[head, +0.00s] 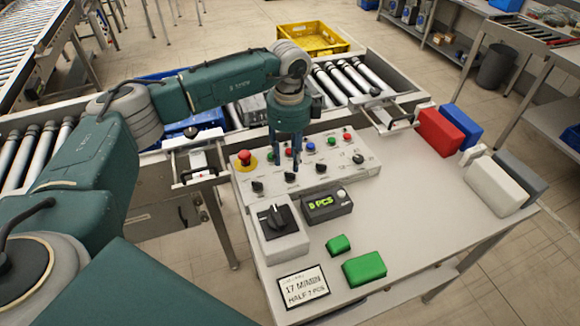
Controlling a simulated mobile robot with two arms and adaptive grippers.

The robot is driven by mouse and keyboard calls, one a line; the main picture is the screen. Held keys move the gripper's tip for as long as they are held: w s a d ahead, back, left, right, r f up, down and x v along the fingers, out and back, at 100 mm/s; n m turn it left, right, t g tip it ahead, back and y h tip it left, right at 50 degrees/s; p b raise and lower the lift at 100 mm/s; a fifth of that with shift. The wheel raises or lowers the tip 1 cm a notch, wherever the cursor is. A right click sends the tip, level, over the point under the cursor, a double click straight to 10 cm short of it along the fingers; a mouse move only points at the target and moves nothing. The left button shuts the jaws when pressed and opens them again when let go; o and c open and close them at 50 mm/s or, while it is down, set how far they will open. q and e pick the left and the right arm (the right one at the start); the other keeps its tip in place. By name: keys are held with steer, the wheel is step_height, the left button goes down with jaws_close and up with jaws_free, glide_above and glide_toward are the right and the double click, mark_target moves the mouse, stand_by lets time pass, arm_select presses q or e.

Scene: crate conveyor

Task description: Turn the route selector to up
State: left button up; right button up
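A grey control panel (335,180) on the table carries a row of coloured buttons and a front row of black rotary selectors. I cannot read its labels, so I cannot tell which selector is the route selector. A larger black rotary knob (275,217) sits on a separate grey box in front. My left gripper (287,168) points down over the panel, with a gap between its fingers. It is just above or beside the second black selector (290,177) from the left; contact is unclear, and the fingers partly hide that area. My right gripper is not in view.
A red mushroom button (244,157) stands at the panel's left end. A small display (327,205), a sign (303,288) and green blocks (364,268) lie in front. Red, blue, white and grey blocks stand right. A roller conveyor (350,80) runs behind.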

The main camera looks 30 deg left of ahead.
mark_target(289, 174)
arm_select(q)
step_height(289, 174, down, 5)
steer(key=shift+p, duration=0.7)
steer(key=shift+f, duration=0.35)
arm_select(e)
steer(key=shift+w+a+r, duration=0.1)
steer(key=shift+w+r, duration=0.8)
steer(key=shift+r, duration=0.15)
arm_select(q)
jaws_close()
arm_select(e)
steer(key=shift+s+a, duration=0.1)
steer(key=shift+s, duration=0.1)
